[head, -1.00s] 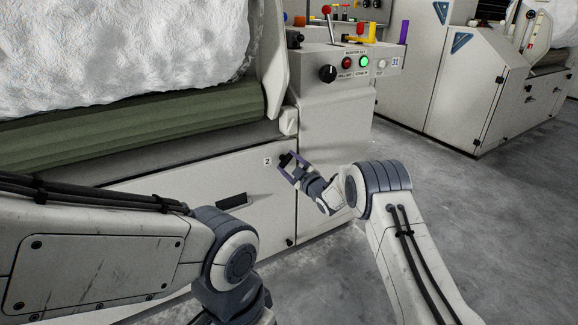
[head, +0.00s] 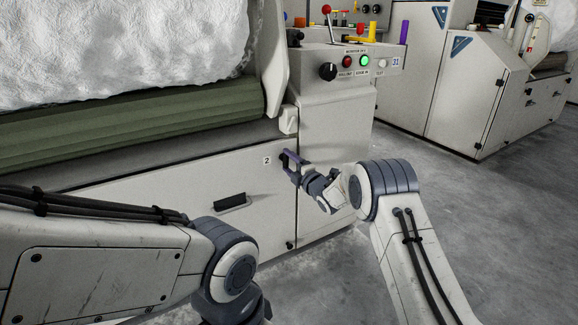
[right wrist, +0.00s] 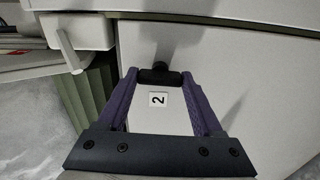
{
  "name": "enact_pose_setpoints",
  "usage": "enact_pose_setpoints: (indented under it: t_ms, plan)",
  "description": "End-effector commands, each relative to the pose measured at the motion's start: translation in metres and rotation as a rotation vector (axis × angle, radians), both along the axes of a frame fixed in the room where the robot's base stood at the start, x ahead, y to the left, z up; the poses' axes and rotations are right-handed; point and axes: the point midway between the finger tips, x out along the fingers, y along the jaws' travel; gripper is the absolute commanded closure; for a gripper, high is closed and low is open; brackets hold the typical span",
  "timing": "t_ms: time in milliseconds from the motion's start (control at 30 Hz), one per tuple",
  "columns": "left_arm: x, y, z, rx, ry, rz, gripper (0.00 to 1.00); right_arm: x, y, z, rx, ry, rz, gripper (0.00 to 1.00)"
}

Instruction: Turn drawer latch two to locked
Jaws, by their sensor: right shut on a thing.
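Drawer latch two is a small black turn handle beside the white label "2" (head: 266,160), at the upper right of the cream drawer front (head: 150,205). In the head view my right gripper (head: 288,160) is at the latch and mostly covers it. In the right wrist view the black latch handle (right wrist: 160,76) sits crosswise between the tips of my purple fingers, and my right gripper (right wrist: 159,80) is shut on it. The label shows between the fingers (right wrist: 158,99). My left gripper is out of view; only the left arm shows.
Another small black knob (head: 291,245) is at the lower right. A control panel (head: 350,65) with buttons stands above, beside a green roller (head: 130,125). Grey floor (head: 480,230) is open at the right.

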Motion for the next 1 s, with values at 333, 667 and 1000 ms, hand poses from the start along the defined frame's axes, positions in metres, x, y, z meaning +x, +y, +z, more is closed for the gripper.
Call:
enact_pose_setpoints:
  t_ms: [333,667,1000]
  plan:
    - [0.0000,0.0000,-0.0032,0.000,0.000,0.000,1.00,-0.0004,0.0003,-0.0013,-0.048,-0.024,0.001,0.88]
    - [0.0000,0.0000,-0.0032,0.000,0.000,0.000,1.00,-0.0004,0.0004,-0.0014,-0.049,-0.025,0.001,0.29]
    - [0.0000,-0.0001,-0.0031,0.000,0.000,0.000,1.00,-0.0002,0.0002,-0.0006,-0.047,-0.025,0.001,0.03]
